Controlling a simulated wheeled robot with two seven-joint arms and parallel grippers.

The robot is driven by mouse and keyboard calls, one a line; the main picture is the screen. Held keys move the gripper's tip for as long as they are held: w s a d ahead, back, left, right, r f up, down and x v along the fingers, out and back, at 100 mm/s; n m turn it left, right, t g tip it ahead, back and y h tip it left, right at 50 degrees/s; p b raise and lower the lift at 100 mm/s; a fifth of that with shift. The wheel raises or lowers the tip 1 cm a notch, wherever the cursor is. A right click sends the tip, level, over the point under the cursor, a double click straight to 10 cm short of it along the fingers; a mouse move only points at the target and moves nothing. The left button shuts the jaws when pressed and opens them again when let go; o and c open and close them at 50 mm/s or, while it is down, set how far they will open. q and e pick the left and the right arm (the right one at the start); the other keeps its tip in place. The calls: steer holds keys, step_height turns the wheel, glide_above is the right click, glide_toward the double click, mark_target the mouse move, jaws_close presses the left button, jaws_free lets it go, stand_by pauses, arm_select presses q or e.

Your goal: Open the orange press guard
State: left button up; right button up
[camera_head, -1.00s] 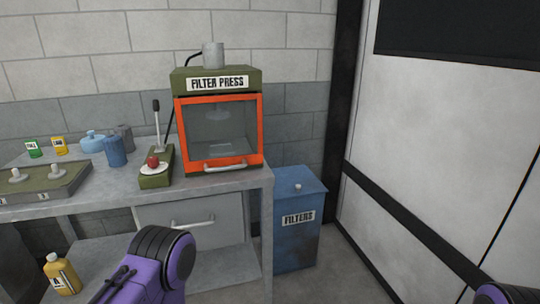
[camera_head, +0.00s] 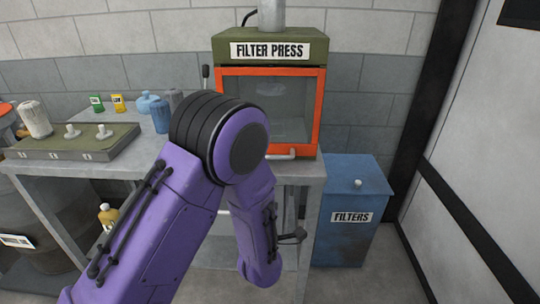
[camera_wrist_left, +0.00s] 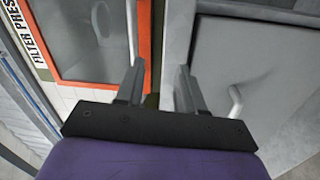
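The orange press guard (camera_head: 319,112) is a framed clear window on the front of the green filter press (camera_head: 230,47). It looks closed, and my left arm hides its lower left part. Its pale handle (camera_head: 284,156) runs along the bottom edge, partly hidden. In the left wrist view, the guard (camera_wrist_left: 144,40) and its handle (camera_wrist_left: 132,30) lie at upper left. My left gripper (camera_wrist_left: 158,85) is open and empty, with one finger close to the handle's end; I cannot tell if they touch. My right gripper is not in view.
A grey drawer front with a handle (camera_wrist_left: 236,104) lies beside the gripper in the left wrist view. A blue filters bin (camera_head: 354,232) stands right of the bench. A green tray with knobs (camera_head: 70,146) and small containers are on the bench at left. The floor at right is clear.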

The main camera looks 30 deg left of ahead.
arm_select(q)
steer(key=w+a+r, duration=0.1)
steer(key=w, duration=0.2)
steer(key=w+a+r+n+p, duration=0.1)
steer(key=w+a+r, duration=0.1)
steer(key=w+a+r+n+t+y+p, duration=0.1)
steer(key=w+a+r, duration=0.1)
steer(key=w, duration=0.1)
steer(key=shift+w+a+r, duration=0.1)
steer(key=shift+w+r, duration=0.1)
steer(key=shift+w, duration=0.1)
steer(key=shift+w+a, duration=0.25)
steer(key=shift+w, duration=0.25)
jaws_close()
